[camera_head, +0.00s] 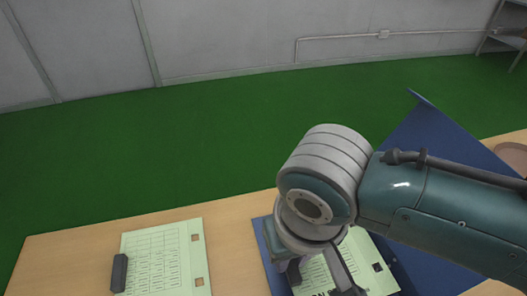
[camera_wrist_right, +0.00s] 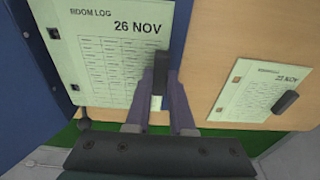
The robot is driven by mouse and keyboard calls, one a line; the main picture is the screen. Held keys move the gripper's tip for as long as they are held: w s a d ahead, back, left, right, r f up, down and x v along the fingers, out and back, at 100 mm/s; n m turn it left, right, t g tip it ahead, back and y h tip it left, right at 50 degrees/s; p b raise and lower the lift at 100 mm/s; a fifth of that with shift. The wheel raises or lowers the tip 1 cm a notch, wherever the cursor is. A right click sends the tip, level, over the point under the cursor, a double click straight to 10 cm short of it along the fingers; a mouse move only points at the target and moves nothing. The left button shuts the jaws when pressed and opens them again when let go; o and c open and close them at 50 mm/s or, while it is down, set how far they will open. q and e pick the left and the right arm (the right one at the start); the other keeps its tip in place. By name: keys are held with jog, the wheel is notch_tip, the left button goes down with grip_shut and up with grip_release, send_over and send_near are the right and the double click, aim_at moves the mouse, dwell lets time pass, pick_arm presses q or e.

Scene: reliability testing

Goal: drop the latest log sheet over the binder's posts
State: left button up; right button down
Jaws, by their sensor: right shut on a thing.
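The pale green log sheet marked 26 NOV (camera_wrist_right: 95,60) has square holes along one edge and a dark grip block (camera_wrist_right: 161,66) at the opposite edge. My right gripper (camera_wrist_right: 161,84) is shut on that block. In the head view the sheet (camera_head: 365,262) is over the open blue binder (camera_head: 262,245), partly hidden by my right arm. One hole shows dark there. I cannot tell whether the binder's posts are in the holes or whether the sheet lies flat. My right gripper (camera_head: 293,271) is mostly hidden by its wrist. My left gripper is not in view.
A second green sheet marked 22 NOV (camera_wrist_right: 258,90) lies on the wooden table, also at the left in the head view (camera_head: 165,260), with a dark block (camera_head: 119,273) on it. The binder's cover (camera_head: 430,130) stands raised at the right. Bare table lies between sheet and binder.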

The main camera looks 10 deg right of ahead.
jog(key=shift+p, duration=0.3)
jog(key=shift+f+b, duration=0.3)
jog(key=shift+f, duration=0.2)
jog(key=shift+f, duration=0.2)
dwell(0.5)
dwell(0.5)
jog(key=shift+f, duration=0.6)
dwell(0.3)
jog(key=c, duration=0.7)
grip_release()
